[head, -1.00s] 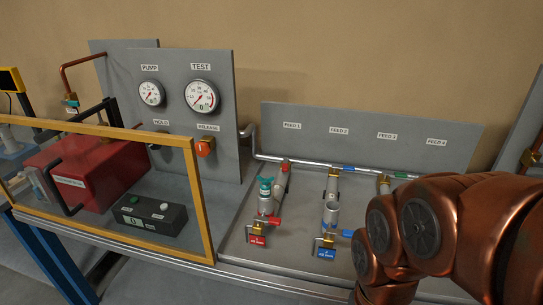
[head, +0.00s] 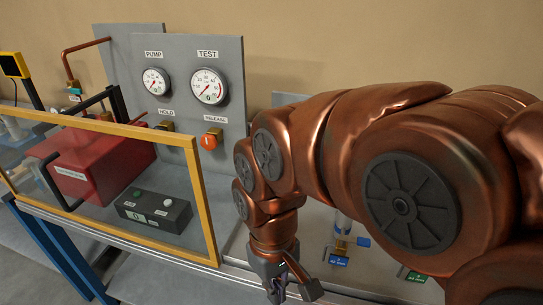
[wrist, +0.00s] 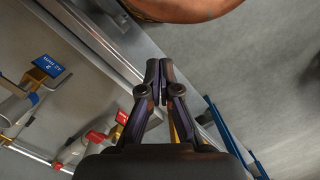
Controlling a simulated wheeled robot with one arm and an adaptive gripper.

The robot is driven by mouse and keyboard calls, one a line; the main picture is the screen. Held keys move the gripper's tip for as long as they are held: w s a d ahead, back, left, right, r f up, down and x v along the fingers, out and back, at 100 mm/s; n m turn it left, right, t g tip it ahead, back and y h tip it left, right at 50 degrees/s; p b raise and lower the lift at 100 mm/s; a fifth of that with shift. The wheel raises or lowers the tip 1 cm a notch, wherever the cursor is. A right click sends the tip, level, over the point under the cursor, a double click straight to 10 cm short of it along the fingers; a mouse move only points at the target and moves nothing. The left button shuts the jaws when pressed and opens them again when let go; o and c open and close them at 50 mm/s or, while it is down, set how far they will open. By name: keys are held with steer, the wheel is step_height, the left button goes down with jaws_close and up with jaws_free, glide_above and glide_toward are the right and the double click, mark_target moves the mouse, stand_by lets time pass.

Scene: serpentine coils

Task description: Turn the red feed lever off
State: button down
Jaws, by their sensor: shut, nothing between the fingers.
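The red feed lever (wrist: 95,136) shows in the wrist view at the lower left, beside a pipe fitting with a red tag (wrist: 122,117). In the head view my arm hides the lever. My gripper (wrist: 159,66) is shut and empty, its fingertips together in the middle of the wrist view. It is apart from the lever, which lies to the left of the fingers. In the head view my gripper (head: 291,291) points down near the bench's front edge.
The blue-tagged feed (wrist: 48,66) lies at the upper left of the wrist view. In the head view a yellow-framed clear guard (head: 205,200) stands left of my gripper, before a red box (head: 110,165) and control box (head: 153,211). Gauges and an orange release button (head: 211,139) are behind.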

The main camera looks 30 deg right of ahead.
steer(key=w+d+r+n+t+y+b, duration=0.1)
steer(key=w+d+r+n, duration=0.1)
steer(key=w, duration=0.7)
steer(key=w+d+r+n+y, duration=0.1)
steer(key=w+d+r+n, duration=0.15)
steer(key=w, duration=0.75)
steer(key=w+d+r+n+t+y+b, duration=0.1)
steer(key=w+d+r, duration=0.15)
steer(key=w, duration=0.65)
steer(key=w+d+f+n+t, duration=0.15)
steer(key=w+d, duration=0.25)
steer(key=d, duration=0.4)
steer(key=w+d+f+n+b, duration=0.1)
steer(key=w+d+f, duration=0.3)
steer(key=d, duration=0.5)
steer(key=w+d+f+n+t, duration=0.1)
steer(key=w+d+n, duration=0.1)
steer(key=w+d, duration=0.45)
steer(key=shift+s+d+f+p, duration=0.3)
steer(key=shift+f+p, duration=0.2)
steer(key=shift+f, duration=1)
steer(key=shift+s+d+f+p, duration=0.25)
steer(key=shift+d+f+p, duration=0.15)
steer(key=shift+f, duration=1.1)
steer(key=shift+s+d+f+p, duration=0.3)
steer(key=shift+f+p, duration=0.25)
steer(key=shift+f, duration=0.95)
